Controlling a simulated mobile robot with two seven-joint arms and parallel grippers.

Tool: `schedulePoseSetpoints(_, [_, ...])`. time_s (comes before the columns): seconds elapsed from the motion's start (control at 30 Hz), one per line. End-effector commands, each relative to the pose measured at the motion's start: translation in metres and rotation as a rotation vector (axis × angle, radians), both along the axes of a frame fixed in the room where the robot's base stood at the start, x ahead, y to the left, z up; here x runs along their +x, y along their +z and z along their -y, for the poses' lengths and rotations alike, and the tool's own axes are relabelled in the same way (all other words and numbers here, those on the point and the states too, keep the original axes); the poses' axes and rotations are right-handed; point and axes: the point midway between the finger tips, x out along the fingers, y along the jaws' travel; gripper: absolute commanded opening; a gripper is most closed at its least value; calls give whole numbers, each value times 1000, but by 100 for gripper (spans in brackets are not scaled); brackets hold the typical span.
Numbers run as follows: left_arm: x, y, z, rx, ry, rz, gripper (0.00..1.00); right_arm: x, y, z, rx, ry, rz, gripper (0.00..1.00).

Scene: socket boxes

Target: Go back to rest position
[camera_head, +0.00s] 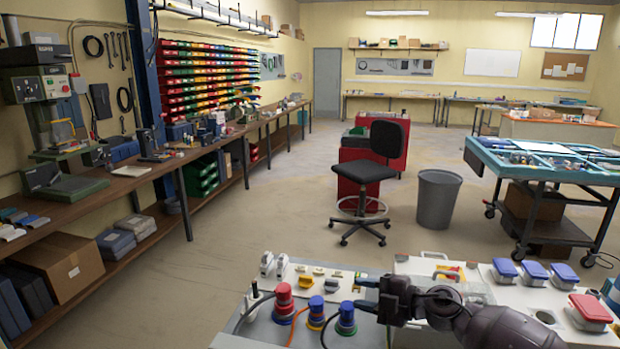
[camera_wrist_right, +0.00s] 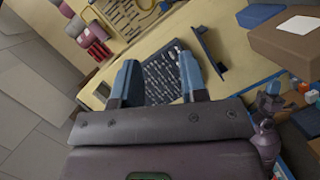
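My right gripper (camera_head: 362,294) comes in from the right in the head view, over the grey socket box (camera_head: 262,330). Its fingers point left and are apart, with nothing between them. The right wrist view also shows the two blue-grey fingers (camera_wrist_right: 158,80) spread and empty. A small mauve arm part at the right of that view looks like my left arm (camera_wrist_right: 265,138); its gripper is too small and dark to read. The left arm does not show in the head view.
Red (camera_head: 284,297), blue (camera_head: 316,311) and blue-green (camera_head: 346,319) plugs stand on the grey box, close to my right gripper. A white box with blue-lidded sockets (camera_head: 535,270) and a red-lidded one (camera_head: 590,308) is at right. Open floor (camera_head: 230,260) lies beyond.

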Motion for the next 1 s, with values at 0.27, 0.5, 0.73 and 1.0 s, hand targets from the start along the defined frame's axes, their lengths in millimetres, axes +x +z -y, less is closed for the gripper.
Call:
schedulePoseSetpoints(0.27, [1, 2, 0, 0, 0, 4, 0, -40, 5, 3, 381, -398, -36, 39])
schedulePoseSetpoints(0.5, [3, 4, 0, 0, -1, 10, 0, -81, -16, 52, 558, -823, -204, 39])
schedulePoseSetpoints(0.73, [3, 4, 0, 0, -1, 10, 0, -149, -57, 106, 588, -1213, -477, 39])
schedulePoseSetpoints(1.0, [3, 4, 0, 1, -1, 9, 0, -260, -99, 148, 491, -1541, -877, 39])
